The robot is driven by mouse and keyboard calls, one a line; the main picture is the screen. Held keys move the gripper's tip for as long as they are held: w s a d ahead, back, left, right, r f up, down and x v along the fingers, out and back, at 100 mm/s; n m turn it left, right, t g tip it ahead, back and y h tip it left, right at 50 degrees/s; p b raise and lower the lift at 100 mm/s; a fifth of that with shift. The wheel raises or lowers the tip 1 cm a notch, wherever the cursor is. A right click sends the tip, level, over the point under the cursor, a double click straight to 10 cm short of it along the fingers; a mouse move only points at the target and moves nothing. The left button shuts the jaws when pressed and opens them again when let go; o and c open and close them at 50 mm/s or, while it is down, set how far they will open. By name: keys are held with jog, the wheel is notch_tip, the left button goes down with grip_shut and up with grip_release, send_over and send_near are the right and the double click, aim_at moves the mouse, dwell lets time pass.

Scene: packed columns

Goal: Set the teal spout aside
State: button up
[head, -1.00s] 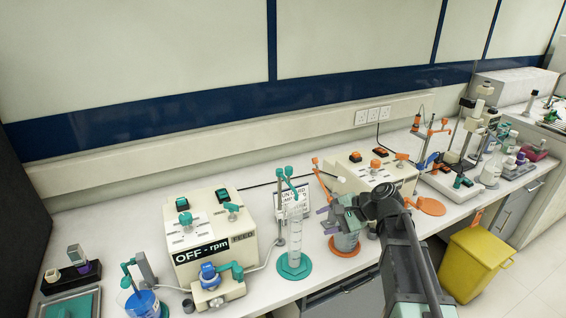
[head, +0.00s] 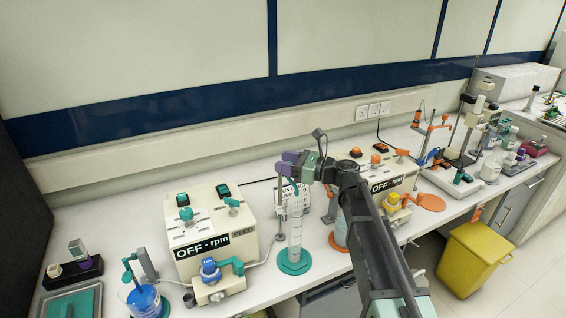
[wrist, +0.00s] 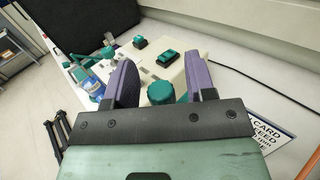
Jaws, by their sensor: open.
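The clear cylinder (head: 296,228) stands upright on a teal base (head: 294,262) near the front of the bench. The teal spout at its top is mostly hidden behind my gripper (head: 284,163) in the head view. My gripper is open, with purple fingers, at the height of the cylinder's top. In the wrist view a rounded teal piece (wrist: 160,92) shows between the open fingers of my gripper (wrist: 160,82). I cannot tell whether it is the spout or a knob on the box behind. No contact is visible.
A cream control box (head: 212,240) with teal knobs and switches stands left of the cylinder. A blue beaker (head: 144,300) is at far left. An orange-marked column (head: 340,236) stands close on the right, partly behind my arm. A sign (head: 292,197) is behind.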

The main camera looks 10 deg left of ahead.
jog(key=shift+w+a, duration=0.1)
jog(key=shift+a, duration=0.35)
grip_shut()
